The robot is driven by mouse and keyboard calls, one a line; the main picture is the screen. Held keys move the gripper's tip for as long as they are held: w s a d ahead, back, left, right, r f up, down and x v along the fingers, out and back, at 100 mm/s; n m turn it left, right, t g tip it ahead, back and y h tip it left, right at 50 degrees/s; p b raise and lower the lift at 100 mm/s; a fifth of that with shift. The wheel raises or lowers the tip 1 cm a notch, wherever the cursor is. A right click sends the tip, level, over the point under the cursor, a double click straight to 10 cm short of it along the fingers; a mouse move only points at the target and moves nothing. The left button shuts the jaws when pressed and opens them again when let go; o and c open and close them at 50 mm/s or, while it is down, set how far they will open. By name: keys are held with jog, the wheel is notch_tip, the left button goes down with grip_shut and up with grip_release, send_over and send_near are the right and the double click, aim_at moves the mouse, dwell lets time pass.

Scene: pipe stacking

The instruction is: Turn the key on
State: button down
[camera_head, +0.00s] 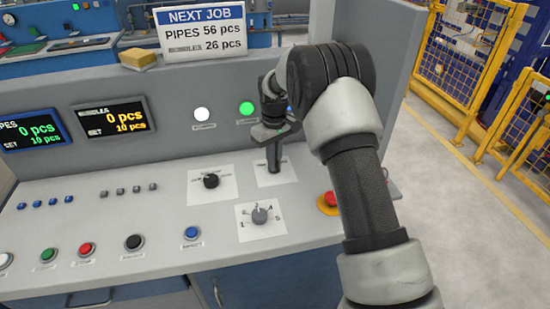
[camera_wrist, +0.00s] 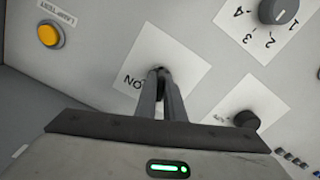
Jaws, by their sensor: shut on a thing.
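My gripper (camera_head: 274,166) points down at the white key-switch plate (camera_head: 290,177) on the sloped console. Its fingers are closed together over the middle of the plate. In the wrist view, the fingers (camera_wrist: 161,78) meet at a small dark piece, which I take to be the key, and hide most of it. The plate (camera_wrist: 178,52) carries the label "ON" (camera_wrist: 134,81) just left of the fingertips. The key's turn angle cannot be made out behind the fingers.
A black knob (camera_head: 211,181) sits left of the key plate and a grey numbered selector (camera_head: 259,215) sits in front. A red emergency button (camera_head: 330,198) is close on the right. The upright panel has a lit green lamp (camera_head: 247,108) behind the gripper.

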jog(key=m, duration=0.3)
jog(key=shift+m, duration=0.5)
jog(key=m, duration=0.2)
jog(key=shift+m, duration=0.4)
